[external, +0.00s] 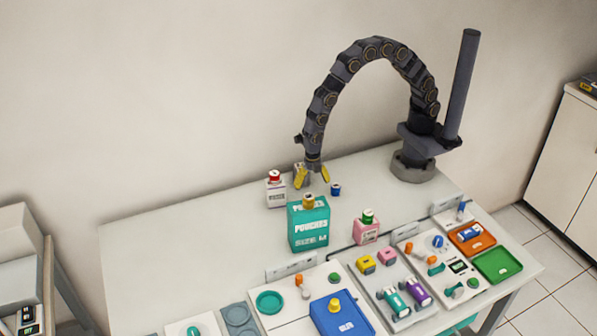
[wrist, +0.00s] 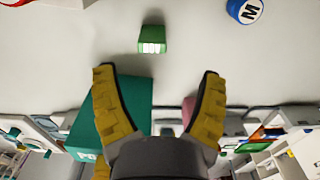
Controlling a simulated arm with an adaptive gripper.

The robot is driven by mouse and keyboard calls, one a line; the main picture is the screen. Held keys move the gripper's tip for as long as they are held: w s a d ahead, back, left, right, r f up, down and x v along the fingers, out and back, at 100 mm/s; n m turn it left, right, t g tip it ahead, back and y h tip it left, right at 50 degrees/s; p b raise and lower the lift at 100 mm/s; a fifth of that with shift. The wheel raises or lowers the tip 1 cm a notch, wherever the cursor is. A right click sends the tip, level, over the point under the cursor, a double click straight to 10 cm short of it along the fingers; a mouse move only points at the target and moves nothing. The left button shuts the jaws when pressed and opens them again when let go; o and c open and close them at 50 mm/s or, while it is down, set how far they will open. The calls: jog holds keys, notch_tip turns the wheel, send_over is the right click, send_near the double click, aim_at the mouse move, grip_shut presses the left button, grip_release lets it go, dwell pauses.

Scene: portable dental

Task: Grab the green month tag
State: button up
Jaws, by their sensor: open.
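The green month tag (wrist: 152,36) is a small green block with a white marked face. In the wrist view it lies on the pale table, beyond and between my fingertips, touching neither. I cannot make out its lettering. In the external view I cannot pick it out; the teal pouch box or my gripper may hide it. My gripper (external: 312,176) hangs over the back of the table, behind the teal box. Its yellow fingers are spread wide and empty, and they also show in the wrist view (wrist: 158,75).
The teal pouch box (external: 309,229) stands close in front of my gripper. A white box with a red top (external: 276,190) is to the left. A round blue piece marked M (wrist: 245,10) and a pink box (external: 366,231) are to the right. Trays fill the table's front.

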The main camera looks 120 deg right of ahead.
jog(key=shift+w+a+f+n, duration=0.1)
jog(key=shift+w+f+n, duration=0.1)
jog(key=shift+f, duration=0.35)
jog(key=shift+w+f+n, duration=0.15)
jog(key=shift+f+n, duration=0.05)
jog(key=shift+f, duration=0.3)
notch_tip(320, 180, down, 7)
jog(key=shift+w+f, duration=0.15)
jog(key=shift+f, duration=0.05)
jog(key=c, duration=1.1)
